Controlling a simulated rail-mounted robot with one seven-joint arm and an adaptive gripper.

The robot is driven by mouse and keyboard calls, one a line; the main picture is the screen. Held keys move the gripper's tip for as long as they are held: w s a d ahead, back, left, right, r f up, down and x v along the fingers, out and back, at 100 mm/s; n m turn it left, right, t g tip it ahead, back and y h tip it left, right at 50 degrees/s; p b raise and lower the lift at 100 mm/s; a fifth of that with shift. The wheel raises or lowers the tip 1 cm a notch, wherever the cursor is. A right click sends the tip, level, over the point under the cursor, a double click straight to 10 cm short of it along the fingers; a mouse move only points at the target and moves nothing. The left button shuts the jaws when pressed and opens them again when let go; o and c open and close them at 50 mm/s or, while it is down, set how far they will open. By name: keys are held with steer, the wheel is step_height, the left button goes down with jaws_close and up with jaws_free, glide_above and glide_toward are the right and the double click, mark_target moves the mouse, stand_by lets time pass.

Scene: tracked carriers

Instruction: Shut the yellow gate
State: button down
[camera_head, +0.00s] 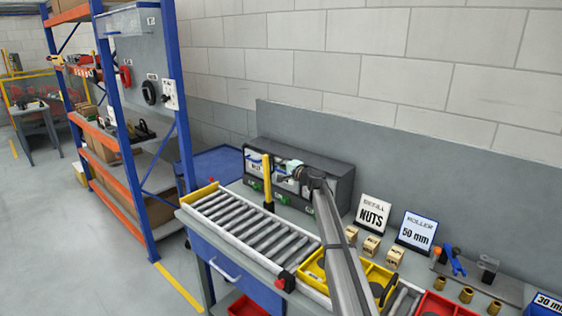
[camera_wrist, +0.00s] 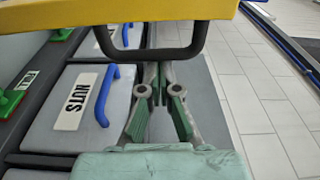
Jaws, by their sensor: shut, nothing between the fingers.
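The yellow gate (camera_head: 267,178) is a narrow yellow bar standing upright at the far side of the roller conveyor (camera_head: 250,228). In the wrist view its yellow bar (camera_wrist: 150,9) crosses the top, with a dark U-shaped handle (camera_wrist: 152,55) on it. My gripper (camera_head: 281,178) is beside the gate, on its right in the head view. In the wrist view my gripper (camera_wrist: 160,70) is shut and empty, its fingertips at the handle's crossbar. I cannot tell whether they touch it or reach into its loop.
A grey cabinet (camera_head: 340,182) with a NUTS drawer (camera_wrist: 70,108) and blue handle stands close behind my gripper. Yellow trays (camera_head: 372,291), wooden blocks and signs (camera_head: 373,213) fill the bench to the right. A blue and orange rack (camera_head: 122,150) stands left.

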steer(key=shift+s+b, duration=0.1)
steer(key=shift+b, duration=0.2)
steer(key=s+b, duration=0.1)
steer(key=b, duration=0.1)
steer(key=a+n+b, duration=0.1)
steer(key=b, duration=0.1)
steer(key=shift+s+a+f, duration=0.15)
steer(key=shift+s+a, duration=0.1)
steer(key=shift+s, duration=0.1)
steer(key=s+a+f+n+y+b, duration=0.1)
steer(key=s+a+f+n+b, duration=0.2)
steer(key=b, duration=1.2)
steer(key=s+a+f+n+y+b, duration=0.1)
steer(key=s+a+f+n+b, duration=0.2)
steer(key=s+a+n+b, duration=0.5)
steer(key=shift+s+a+f+b, duration=0.25)
steer(key=shift+s+a+b, duration=0.85)
steer(key=shift+b, duration=3)
steer(key=shift+s+d, duration=0.35)
steer(key=shift+d, duration=0.05)
